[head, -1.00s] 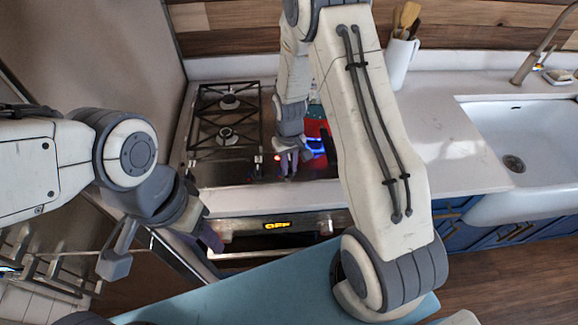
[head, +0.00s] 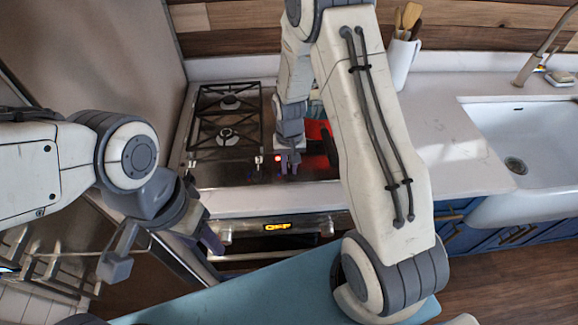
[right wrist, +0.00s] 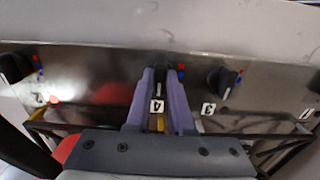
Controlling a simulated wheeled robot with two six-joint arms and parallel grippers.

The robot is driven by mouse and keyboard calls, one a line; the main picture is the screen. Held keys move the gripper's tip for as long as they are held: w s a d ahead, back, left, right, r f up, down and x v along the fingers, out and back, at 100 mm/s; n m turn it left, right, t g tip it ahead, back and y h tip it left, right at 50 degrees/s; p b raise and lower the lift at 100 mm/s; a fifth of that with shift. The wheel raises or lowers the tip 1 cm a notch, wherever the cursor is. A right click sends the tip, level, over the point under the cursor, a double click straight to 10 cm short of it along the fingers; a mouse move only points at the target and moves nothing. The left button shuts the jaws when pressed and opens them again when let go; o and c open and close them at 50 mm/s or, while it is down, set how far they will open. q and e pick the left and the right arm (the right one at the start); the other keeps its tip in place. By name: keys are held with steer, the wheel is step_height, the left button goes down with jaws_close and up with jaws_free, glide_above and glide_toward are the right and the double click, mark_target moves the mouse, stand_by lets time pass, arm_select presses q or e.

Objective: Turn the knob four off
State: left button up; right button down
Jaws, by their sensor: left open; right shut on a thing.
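Knob four (right wrist: 158,88) is a dark knob on the steel control strip in the right wrist view, above a white tag (right wrist: 157,106) with a 4. Its pale pointer line runs nearly along the picture's vertical. My right gripper (right wrist: 160,80) has its two purple fingers closed on either side of this knob. In the head view my right gripper (head: 289,168) reaches down to the front of the cooktop (head: 235,175), and its fingers hide the knob. My left gripper (head: 163,249) is open and empty, low at the left, away from the cooktop.
Knob three (right wrist: 222,80) is close beside the right gripper, and another knob (right wrist: 14,68) is at far left. Black grates (head: 228,118) cover the left burners. A white sink (head: 515,130) is at right.

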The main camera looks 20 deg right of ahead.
mark_target(289, 170)
steer(key=shift+w, duration=0.1)
steer(key=c, duration=0.8)
jaws_free()
steer(key=shift+r, duration=0.15)
step_height(289, 170, up, 10)
steer(key=b, duration=0.2)
steer(key=shift+r, duration=0.15)
